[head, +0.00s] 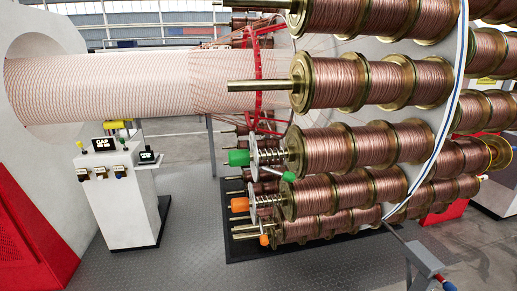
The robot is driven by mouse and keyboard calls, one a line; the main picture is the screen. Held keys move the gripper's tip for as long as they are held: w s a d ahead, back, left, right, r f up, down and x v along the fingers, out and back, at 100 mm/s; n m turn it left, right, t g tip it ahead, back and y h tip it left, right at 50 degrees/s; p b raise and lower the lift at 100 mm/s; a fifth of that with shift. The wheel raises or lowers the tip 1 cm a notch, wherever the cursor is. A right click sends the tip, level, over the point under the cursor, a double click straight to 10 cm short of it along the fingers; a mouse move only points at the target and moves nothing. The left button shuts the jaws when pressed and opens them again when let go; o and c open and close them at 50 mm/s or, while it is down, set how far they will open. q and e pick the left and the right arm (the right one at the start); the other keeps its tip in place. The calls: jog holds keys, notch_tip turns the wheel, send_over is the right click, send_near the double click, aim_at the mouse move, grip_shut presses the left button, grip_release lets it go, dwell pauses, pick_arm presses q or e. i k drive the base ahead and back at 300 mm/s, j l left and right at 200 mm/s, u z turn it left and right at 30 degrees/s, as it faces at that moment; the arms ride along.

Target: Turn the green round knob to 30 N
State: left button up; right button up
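A green round knob (238,158) sits on the left end of a spool shaft, near the middle of the head view. A coil spring (268,157) lies between it and a copper-wire spool (335,149). A smaller green piece (288,177) shows just below the spring, at the end of a thin rod. No force scale or 30 N mark is readable on the knob. Neither of my grippers is in view.
Orange knobs (239,205) sit on lower shafts with springs. A bare shaft (258,86) sticks out left above. A white control stand (130,200) stands left, beside a red panel (30,235). A grey bracket (424,260) is at lower right. The grey floor (190,262) between is clear.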

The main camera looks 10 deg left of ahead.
aim_at(240, 157)
jog(key=i+j+z, duration=0.15)
jog(key=j+z, duration=0.15)
jog(key=j, duration=1.9)
jog(key=k+j+z, duration=0.1)
jog(key=j+z, duration=0.2)
jog(key=j, duration=1.9)
jog(key=i+l, duration=0.1)
jog(key=l, duration=0.15)
jog(key=i+l+u, duration=0.1)
jog(key=i+l, duration=0.05)
jog(key=l, duration=0.05)
